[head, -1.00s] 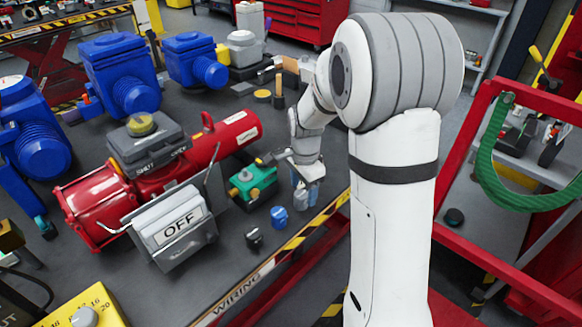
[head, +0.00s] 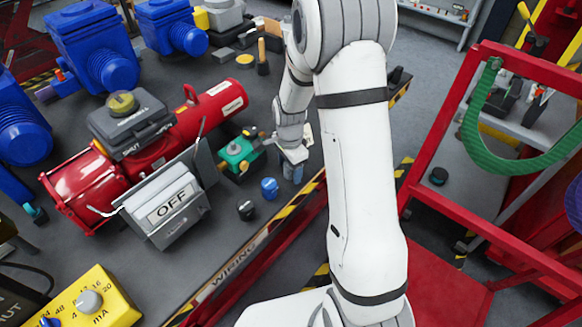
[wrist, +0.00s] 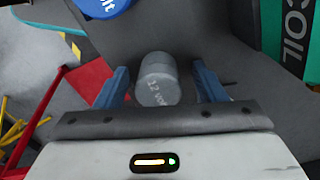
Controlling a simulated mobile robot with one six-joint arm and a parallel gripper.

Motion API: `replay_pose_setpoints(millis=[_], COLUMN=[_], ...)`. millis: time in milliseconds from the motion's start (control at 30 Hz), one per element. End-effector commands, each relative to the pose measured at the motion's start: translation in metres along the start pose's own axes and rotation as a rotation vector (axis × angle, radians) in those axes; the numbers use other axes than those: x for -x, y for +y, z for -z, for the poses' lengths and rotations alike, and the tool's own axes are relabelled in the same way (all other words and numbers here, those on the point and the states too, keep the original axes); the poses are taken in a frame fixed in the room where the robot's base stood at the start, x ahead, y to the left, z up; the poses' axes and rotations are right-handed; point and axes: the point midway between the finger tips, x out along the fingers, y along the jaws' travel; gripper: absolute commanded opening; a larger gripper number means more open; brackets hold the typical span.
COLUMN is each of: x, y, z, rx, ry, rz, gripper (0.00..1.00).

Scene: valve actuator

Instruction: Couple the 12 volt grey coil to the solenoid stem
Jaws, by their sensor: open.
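The grey coil (wrist: 157,80) is a short cylinder with "12 V" lettering, standing between my gripper's two blue fingers in the wrist view. My gripper (wrist: 162,84) is open, with a gap visible on each side of the coil. In the head view my gripper (head: 292,172) is low over the bench, right of the green solenoid body (head: 240,152); the grey coil is largely hidden there. The green part marked "COIL" (wrist: 292,40) is at the upper right of the wrist view. I cannot make out the solenoid stem clearly.
A blue coil (head: 269,187) and a black coil (head: 246,209) stand nearby, left of my gripper. The blue one also shows in the wrist view (wrist: 103,6). The red actuator (head: 205,110) and OFF box (head: 172,205) lie further left. The striped bench edge (head: 285,218) is close.

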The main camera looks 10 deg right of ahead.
Motion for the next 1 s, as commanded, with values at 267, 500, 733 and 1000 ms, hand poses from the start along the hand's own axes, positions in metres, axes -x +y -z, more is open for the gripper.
replay_pose_setpoints(millis=[267, 500, 733, 1000], x=[0.0004, 0.0005, 0.0008, 0.0047], y=[-0.0002, -0.0003, -0.0005, -0.0011], z=[-0.0004, -0.0006, -0.0008, -0.0009], rx=[0.001, 0.001, 0.002, 0.003], ry=[0.000, 0.000, 0.000, 0.001], rz=[0.000, 0.000, 0.001, 0.002], gripper=[0.50, 0.30, 0.12, 0.12])
